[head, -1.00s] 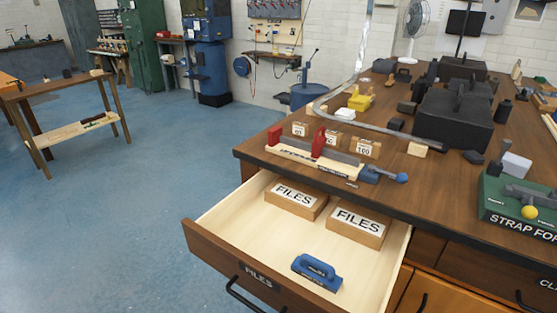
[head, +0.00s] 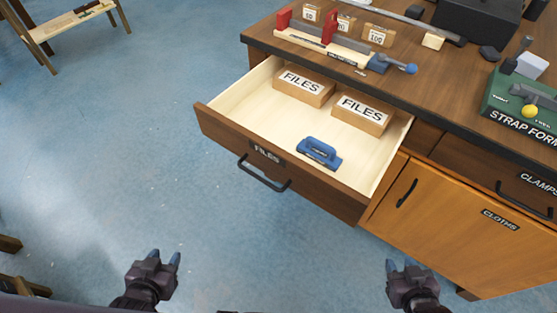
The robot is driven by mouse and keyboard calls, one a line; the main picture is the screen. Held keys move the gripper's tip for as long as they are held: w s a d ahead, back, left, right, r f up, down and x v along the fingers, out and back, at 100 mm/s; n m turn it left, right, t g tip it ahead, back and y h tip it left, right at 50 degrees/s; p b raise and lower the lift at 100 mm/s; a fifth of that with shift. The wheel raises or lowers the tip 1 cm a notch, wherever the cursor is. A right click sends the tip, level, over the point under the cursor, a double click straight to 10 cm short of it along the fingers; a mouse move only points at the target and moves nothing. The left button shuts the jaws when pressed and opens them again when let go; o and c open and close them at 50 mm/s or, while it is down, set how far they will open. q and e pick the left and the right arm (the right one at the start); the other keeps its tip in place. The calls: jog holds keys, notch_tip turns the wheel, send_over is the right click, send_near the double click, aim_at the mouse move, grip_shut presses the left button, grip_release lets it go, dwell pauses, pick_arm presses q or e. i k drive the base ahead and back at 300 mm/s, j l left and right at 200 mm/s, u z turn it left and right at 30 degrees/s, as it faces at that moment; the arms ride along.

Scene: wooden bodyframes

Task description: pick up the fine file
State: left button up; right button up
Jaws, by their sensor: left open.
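Two wooden boxes labelled FILES, one further left (head: 304,85) and one further right (head: 361,112), sit at the back of the drawer. My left gripper (head: 164,257) is open and empty, low over the floor, well short of the drawer. My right gripper (head: 404,265) looks open and empty, in front of the cabinet, apart from everything.
The workbench (head: 430,92) carries a red and blue clamp (head: 338,46), small grit-numbered blocks and a green strap former (head: 515,105). An orange CLOTHS door (head: 455,225) is below, beside the drawer. The drawer handle (head: 262,174) sticks out. The blue floor in front is clear.

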aim_at(311, 147)
jog(key=z, duration=1.35)
jog(key=j+u, duration=0.35)
jog(key=k+j+u, duration=0.1)
jog(key=u, duration=0.25)
jog(key=j, duration=0.1)
